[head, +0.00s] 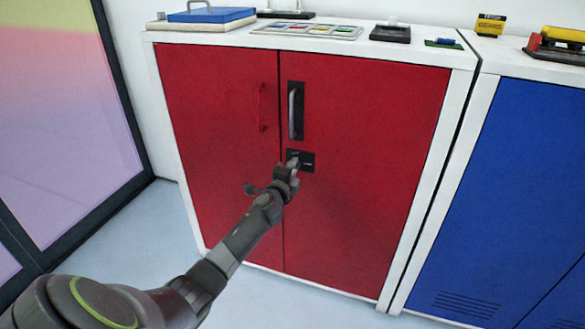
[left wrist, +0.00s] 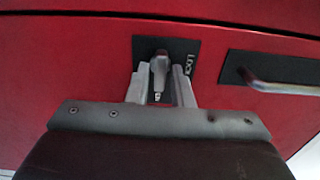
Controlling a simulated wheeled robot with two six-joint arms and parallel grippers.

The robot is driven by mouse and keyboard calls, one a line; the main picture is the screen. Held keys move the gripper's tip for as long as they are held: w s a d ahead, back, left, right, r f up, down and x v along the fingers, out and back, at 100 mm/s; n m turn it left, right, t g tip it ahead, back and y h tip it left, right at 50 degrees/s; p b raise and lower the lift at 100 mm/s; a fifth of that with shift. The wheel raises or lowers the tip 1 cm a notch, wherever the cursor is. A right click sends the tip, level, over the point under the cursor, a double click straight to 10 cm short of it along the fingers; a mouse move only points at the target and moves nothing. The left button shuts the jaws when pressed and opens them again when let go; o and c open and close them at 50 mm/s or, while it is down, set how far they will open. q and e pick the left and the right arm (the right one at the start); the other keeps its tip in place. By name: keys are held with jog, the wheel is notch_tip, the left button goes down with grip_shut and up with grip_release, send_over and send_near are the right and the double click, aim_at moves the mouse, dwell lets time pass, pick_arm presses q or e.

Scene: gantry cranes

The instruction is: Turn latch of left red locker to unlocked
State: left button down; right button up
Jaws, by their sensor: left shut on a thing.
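The left red locker (head: 370,150) has two red doors in a white frame. A black latch plate (head: 308,162) with a small grey latch sits on the right door, below the black handle (head: 296,110). My left gripper (head: 289,169) is at this latch and partly hides it. In the left wrist view the grey latch (left wrist: 159,68) stands between the fingers of my left gripper (left wrist: 160,84), which are shut on it. Partly covered lettering shows on the plate (left wrist: 193,50). My right gripper is not in view.
A blue locker (head: 500,190) stands close on the right. A red handle (head: 261,108) is on the left door. A blue case (head: 212,15), a tray of coloured pieces (head: 308,30) and other small items lie on top. A glass panel (head: 60,110) stands at the left.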

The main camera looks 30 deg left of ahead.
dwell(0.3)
pick_arm(q)
jog(key=c, duration=1.5)
grip_release()
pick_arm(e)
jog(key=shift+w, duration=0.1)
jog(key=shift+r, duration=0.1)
